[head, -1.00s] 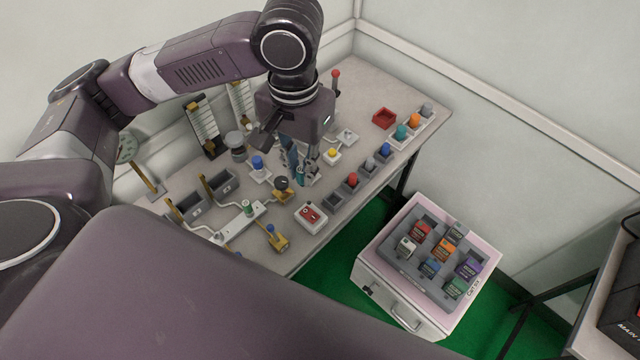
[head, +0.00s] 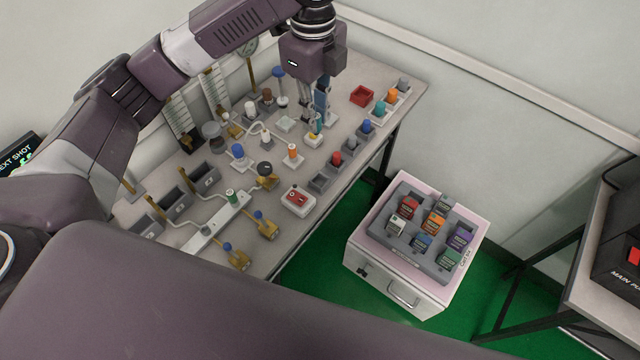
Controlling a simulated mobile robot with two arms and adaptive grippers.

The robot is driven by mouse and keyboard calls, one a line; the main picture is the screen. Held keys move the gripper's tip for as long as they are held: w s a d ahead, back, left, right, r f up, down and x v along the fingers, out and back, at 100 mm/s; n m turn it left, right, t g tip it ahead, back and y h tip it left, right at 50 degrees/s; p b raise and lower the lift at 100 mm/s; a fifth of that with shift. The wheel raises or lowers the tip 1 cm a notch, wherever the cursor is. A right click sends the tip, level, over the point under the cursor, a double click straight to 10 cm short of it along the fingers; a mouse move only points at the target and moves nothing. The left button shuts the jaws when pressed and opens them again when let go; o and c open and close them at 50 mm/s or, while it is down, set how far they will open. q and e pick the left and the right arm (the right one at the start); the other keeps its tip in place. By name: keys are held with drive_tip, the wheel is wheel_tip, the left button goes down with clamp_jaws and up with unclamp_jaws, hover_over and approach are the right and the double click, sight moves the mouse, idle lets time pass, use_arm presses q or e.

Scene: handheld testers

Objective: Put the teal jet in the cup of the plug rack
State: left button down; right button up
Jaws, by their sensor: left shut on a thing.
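My left gripper (head: 318,112) is shut on a small teal piece, apparently the teal jet (head: 319,117), mostly hidden between the dark fingers. It hangs above the bench close to a yellow-topped fitting; I cannot tell the exact gap. The plug rack appears to be the row of grey cups along the bench's right edge. The rack lies to the right of and below my gripper in the picture. My right gripper is not in view.
A red tray (head: 361,96) sits near the far bench end. A white box with red controls (head: 298,199) lies by the front cup. Upright posts, including a tall blue-capped one (head: 279,85), crowd the left. A cart with coloured blocks (head: 400,262) stands to the right.

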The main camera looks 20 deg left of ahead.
use_arm(q)
drive_tip(key=shift+w+d+m, duration=0.2)
drive_tip(key=shift+w+m, duration=0.25)
drive_tip(key=shift+m, duration=0.65)
drive_tip(key=shift+f+m, duration=0.1)
drive_tip(key=shift+m, duration=0.2)
drive_tip(key=shift+w+f+p, duration=0.1)
drive_tip(key=shift+f+p, duration=0.45)
drive_tip(key=shift+f, duration=9.45)
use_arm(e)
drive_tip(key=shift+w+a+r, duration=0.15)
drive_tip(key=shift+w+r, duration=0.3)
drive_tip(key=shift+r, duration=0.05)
use_arm(q)
drive_tip(key=shift+f, duration=0.1)
drive_tip(key=c, duration=1.9)
unclamp_jaws()
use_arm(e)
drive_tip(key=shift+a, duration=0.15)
